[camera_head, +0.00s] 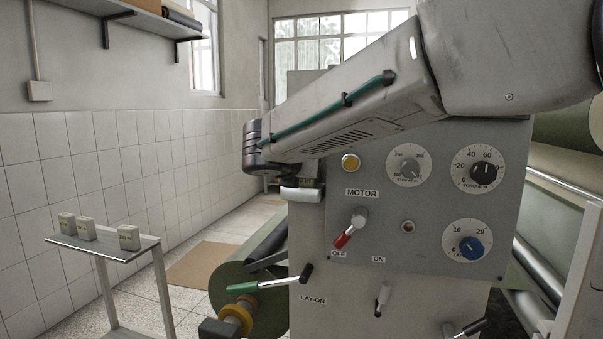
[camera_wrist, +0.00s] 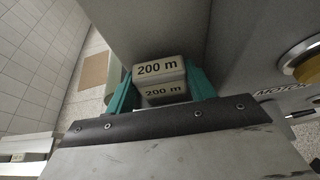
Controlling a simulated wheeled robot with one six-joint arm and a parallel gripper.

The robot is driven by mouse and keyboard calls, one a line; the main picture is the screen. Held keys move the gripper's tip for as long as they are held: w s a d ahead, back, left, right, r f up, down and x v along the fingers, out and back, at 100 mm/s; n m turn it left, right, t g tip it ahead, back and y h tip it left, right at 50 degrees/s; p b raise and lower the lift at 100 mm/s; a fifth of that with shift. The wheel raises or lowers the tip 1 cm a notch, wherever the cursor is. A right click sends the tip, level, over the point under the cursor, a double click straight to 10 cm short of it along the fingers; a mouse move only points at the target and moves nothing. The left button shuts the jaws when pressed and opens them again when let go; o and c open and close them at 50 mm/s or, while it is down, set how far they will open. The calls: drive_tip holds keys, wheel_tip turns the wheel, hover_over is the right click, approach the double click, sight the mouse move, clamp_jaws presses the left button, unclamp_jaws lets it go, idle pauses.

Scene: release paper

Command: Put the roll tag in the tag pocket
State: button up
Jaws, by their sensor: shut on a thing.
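My gripper (camera_wrist: 160,84) shows in the wrist view with its two teal fingers shut on a pale roll tag (camera_wrist: 160,69). The tag is a small block with rounded edges, marked "200 m" on two faces, one finger at each side of it. In the head view, my arm reaches left across the machine's front. Three similar pale tags stand on a small stand (camera_head: 125,246) at the left: one at the left end (camera_head: 66,222), one in the middle (camera_head: 87,229) and one at the right (camera_head: 129,237). I cannot make out the tag pocket in either view.
The grey control panel (camera_head: 440,225) carries dials and switches. A brown mat (camera_head: 205,264) lies on the floor between stand and machine.

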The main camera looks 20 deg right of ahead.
drive_tip(key=shift+f, duration=0.15)
drive_tip(key=o, duration=1)
drive_tip(key=shift+r, duration=0.2)
drive_tip(key=shift+s+a+r, duration=0.15)
drive_tip(key=shift+s+a, duration=0.05)
drive_tip(key=v, duration=1.1)
drive_tip(key=shift+s+a, duration=0.15)
drive_tip(key=shift+s, duration=0.05)
